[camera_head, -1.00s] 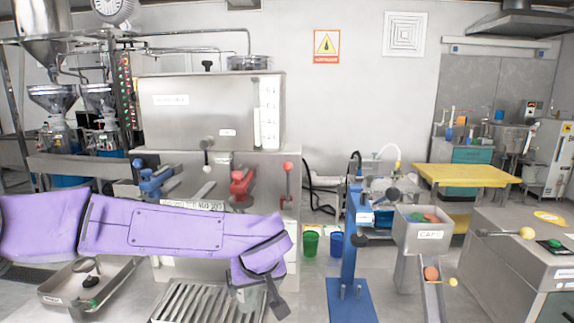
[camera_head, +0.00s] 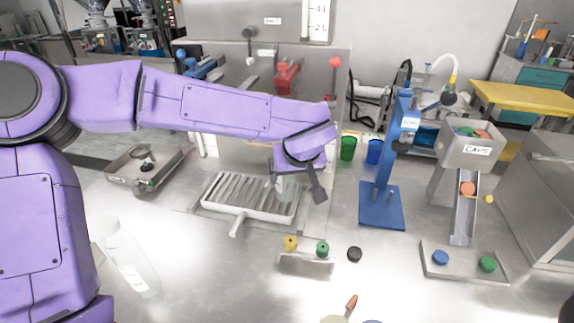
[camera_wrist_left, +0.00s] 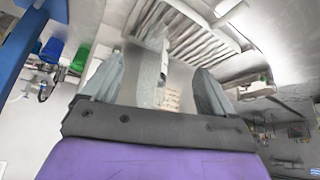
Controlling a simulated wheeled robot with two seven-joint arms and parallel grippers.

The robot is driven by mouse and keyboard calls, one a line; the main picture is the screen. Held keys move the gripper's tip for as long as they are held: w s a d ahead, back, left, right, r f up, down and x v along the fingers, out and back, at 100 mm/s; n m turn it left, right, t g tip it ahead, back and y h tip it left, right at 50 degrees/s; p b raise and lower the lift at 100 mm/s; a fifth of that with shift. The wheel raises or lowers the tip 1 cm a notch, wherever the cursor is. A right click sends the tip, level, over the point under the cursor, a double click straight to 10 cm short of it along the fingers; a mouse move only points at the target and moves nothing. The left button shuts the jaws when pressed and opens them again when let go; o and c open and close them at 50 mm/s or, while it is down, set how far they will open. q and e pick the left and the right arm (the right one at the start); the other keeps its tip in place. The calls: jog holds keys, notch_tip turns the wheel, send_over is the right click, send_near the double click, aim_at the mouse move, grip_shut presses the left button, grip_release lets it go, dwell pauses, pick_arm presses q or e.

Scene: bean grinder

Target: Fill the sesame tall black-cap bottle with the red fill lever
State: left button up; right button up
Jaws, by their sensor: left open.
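My left gripper (camera_head: 298,188) is at the right end of the slatted drip tray (camera_head: 222,203), in front of the steel filling machine (camera_head: 262,120). Its fingers (camera_wrist_left: 158,92) are open and apart in the left wrist view. A pale, see-through upright shape (camera_wrist_left: 150,88) shows between or just beyond them; I cannot tell for sure that it is a bottle. A red valve handle (camera_head: 288,72) and a red-knobbed lever (camera_head: 334,63) are on the machine's front. A clear bottle (camera_head: 126,258) is at the left of the table. A black cap (camera_head: 354,254) lies on the table.
A small holder (camera_head: 306,265) carries a yellow and a green cap. A blue press stand (camera_head: 381,208) and a caps hopper (camera_head: 470,150) with a chute are at right. A steel tray (camera_head: 120,180) is at left. Open table lies in front of the drip tray.

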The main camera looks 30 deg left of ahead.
pick_arm(q)
jog(key=c, duration=0.8)
jog(key=n+t+y+p, duration=0.3)
jog(key=n+t, duration=0.8)
jog(key=n, duration=2.3)
send_near(335, 72)
jog(key=shift+y, duration=0.6)
jog(key=p+x, duration=0.1)
jog(key=x, duration=0.2)
jog(key=p+x, duration=0.2)
jog(key=x, duration=0.2)
jog(key=shift+w+d+f, duration=0.15)
jog(key=shift+w+f, duration=0.05)
jog(key=shift+w, duration=0.45)
jog(key=shift+f, duration=0.1)
